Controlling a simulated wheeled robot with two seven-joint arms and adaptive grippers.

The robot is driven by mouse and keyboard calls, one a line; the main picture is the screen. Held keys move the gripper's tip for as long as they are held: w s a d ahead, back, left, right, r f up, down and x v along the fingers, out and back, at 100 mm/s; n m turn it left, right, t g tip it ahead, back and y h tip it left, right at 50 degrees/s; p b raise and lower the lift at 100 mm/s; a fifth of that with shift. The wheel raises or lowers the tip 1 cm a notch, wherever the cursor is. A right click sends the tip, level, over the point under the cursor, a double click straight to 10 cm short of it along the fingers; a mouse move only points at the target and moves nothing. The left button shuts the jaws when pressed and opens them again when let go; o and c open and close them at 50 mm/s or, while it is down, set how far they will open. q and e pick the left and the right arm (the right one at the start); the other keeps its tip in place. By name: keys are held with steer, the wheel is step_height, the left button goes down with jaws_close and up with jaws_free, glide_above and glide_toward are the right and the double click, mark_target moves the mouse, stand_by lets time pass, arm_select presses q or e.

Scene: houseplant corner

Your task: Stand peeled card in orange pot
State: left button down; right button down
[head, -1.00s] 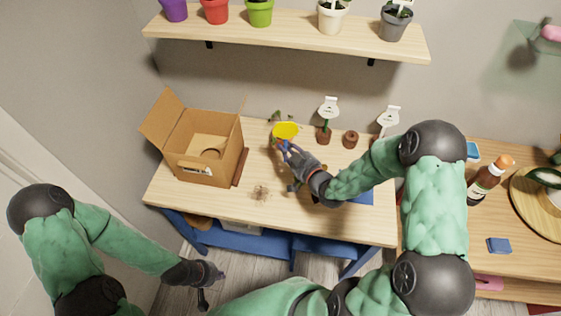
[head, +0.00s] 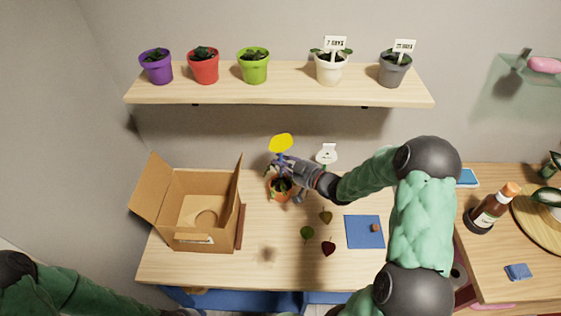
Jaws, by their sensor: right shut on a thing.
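The yellow card (head: 281,143) is upright, its rounded head showing above my right gripper (head: 281,165). The gripper is shut on its lower part, which the fingers hide. The orange pot (head: 271,193) with a dark green plant stands on the table just below the gripper. The gripper is at the pot's back side; I cannot tell whether the card's foot touches the soil. My left arm enters at the bottom left, and its gripper is cut off by the frame's lower edge.
An open cardboard box (head: 205,222) stands at left. A white tag (head: 327,154) rises behind my right wrist. Loose leaves (head: 325,216) and a blue mat (head: 365,231) lie on the table. A shelf (head: 280,85) with several potted plants hangs above.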

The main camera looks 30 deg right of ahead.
steer(key=shift+f+b, duration=2.25)
steer(key=shift+f, duration=0.9)
steer(key=shift+f+b, duration=0.8)
steer(key=shift+f, duration=0.15)
steer(key=shift+f, duration=0.35)
steer(key=shift+f+b, duration=1.25)
steer(key=c, duration=1.2)
jaws_free()
steer(key=shift+s, duration=0.1)
steer(key=shift+o, duration=0.2)
